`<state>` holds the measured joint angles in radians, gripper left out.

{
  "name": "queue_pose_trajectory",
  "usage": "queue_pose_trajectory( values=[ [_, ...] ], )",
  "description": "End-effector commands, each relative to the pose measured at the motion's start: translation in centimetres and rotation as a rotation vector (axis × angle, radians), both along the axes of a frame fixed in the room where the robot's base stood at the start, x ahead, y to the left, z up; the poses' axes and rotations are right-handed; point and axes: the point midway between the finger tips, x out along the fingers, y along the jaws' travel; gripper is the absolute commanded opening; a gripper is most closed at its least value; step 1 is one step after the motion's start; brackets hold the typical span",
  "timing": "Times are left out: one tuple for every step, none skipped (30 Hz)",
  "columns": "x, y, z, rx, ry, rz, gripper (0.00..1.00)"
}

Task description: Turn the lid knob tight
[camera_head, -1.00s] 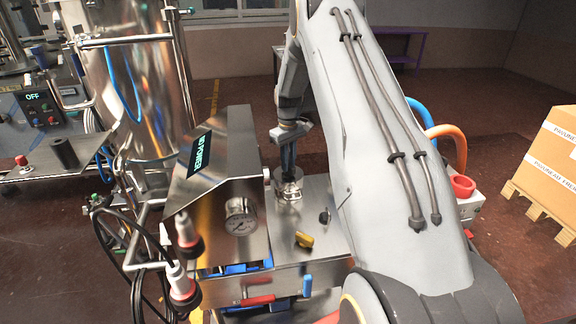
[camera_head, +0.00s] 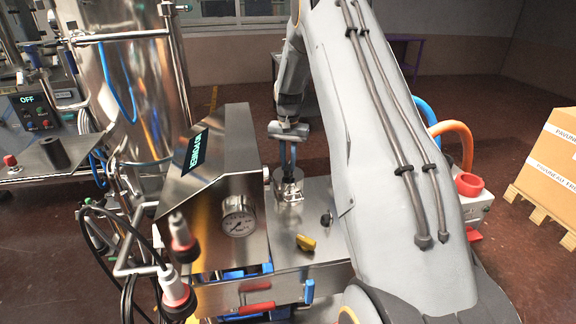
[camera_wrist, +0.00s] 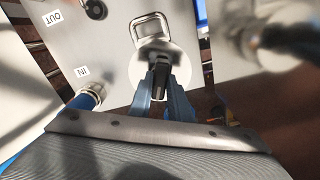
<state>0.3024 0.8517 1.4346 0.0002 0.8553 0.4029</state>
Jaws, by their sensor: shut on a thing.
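The lid (camera_head: 289,186) is a round steel piece on the steel machine top, seen in the head view just below my gripper. In the wrist view the round lid (camera_wrist: 180,55) carries a steel loop handle and a dark knob (camera_wrist: 157,56) at its middle. My gripper (camera_wrist: 159,90) has blue fingers pointing down at the lid, closed on the knob. In the head view my gripper (camera_head: 288,166) stands upright over the lid.
A steel box with a display (camera_head: 199,150) and a pressure gauge (camera_head: 238,220) stands left of the lid. A yellow handle (camera_head: 306,242) sits in front of it. In the wrist view, a hose fitting (camera_wrist: 91,95) marked IN lies left. A carton (camera_head: 552,150) stands far right.

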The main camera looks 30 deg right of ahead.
Motion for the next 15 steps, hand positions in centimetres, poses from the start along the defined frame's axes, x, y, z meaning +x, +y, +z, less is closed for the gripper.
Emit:
queue_pose_trajectory(
  values=[
    [0.01,0.00,-0.08,0.000,0.000,-0.038,0.00],
    [0.01,0.00,-0.07,0.000,0.000,-0.064,0.00],
    [0.01,0.00,-0.07,0.000,0.000,-0.096,0.00],
    [0.01,0.00,-0.06,0.000,0.000,-0.120,0.00],
    [0.01,0.00,-0.05,0.000,0.000,-0.142,0.00],
    [0.02,-0.01,-0.03,0.000,0.000,-0.170,0.00],
    [0.02,-0.01,-0.02,0.000,0.000,-0.190,0.00],
    [0.02,-0.01,-0.01,0.000,0.000,-0.210,0.00],
    [0.03,0.00,0.00,0.000,0.000,-0.233,0.00],
    [0.04,0.00,0.01,0.001,-0.001,-0.249,0.00],
    [0.04,0.00,0.02,0.000,-0.001,-0.265,0.00],
    [0.04,0.00,0.03,0.000,-0.001,-0.283,0.00],
    [0.04,0.00,0.03,0.000,-0.001,-0.297,0.00],
    [0.04,0.00,0.04,0.000,-0.001,-0.308,0.00],
    [0.04,-0.01,0.05,0.000,-0.001,-0.322,0.00]
  ],
)
